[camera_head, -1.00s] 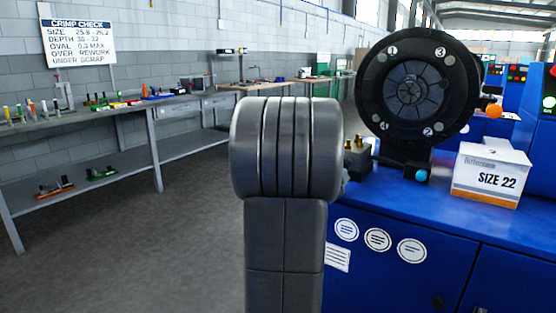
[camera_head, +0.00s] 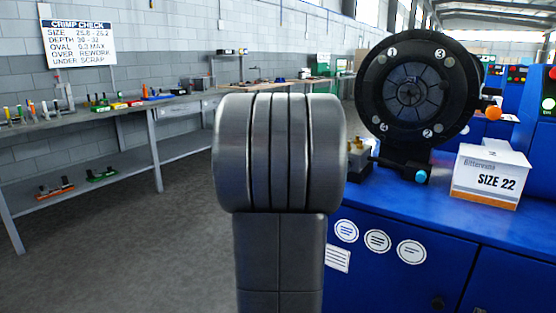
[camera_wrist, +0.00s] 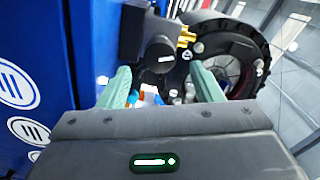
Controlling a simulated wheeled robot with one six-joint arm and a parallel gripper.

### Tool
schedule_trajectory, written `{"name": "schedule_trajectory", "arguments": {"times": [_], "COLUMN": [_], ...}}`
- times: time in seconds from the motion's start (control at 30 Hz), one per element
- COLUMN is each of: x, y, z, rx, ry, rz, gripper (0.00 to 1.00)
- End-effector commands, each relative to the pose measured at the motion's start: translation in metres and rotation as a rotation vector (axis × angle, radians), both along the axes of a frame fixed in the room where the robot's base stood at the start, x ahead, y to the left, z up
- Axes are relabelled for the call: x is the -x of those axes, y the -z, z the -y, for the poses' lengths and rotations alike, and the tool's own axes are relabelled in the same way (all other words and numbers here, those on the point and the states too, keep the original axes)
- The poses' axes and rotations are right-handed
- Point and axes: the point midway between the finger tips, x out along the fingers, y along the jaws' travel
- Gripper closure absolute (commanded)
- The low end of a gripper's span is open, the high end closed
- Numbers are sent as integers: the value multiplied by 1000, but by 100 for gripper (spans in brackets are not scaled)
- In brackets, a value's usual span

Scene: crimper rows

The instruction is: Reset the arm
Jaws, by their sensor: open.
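My gripper (camera_wrist: 160,70) shows in the wrist view, its two pale green fingers apart with nothing visibly held between them. In the head view my grey arm link stands in the middle and the gripper is out of sight. The crimper (camera_head: 379,95), a black round head with numbered marks and a ring of dies, stands on the blue bench at right. In the wrist view the crimper's black ring (camera_wrist: 250,45) lies beyond the right finger, tilted. Brass fittings (camera_wrist: 187,38) on a dark block are just beyond the fingertips.
An orange ball knob (camera_head: 493,113) and a light blue knob (camera_head: 422,176) are beside the crimper. A grey workbench (camera_head: 175,102) lines the left wall. The floor between is clear.

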Motion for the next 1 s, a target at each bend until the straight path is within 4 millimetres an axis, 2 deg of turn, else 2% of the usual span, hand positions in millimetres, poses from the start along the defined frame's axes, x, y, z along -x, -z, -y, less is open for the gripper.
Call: {"name": "schedule_trajectory", "arguments": {"times": [0.3, 0.37, 1.0], "x": [-54, -53, -53], "y": [2, -4, -5], "z": [38, 36, 34], "rx": [1, 53, 662], "ry": [2, 0, -2], "rz": [-1, -39, -451], "gripper": [41, 41, 41]}}
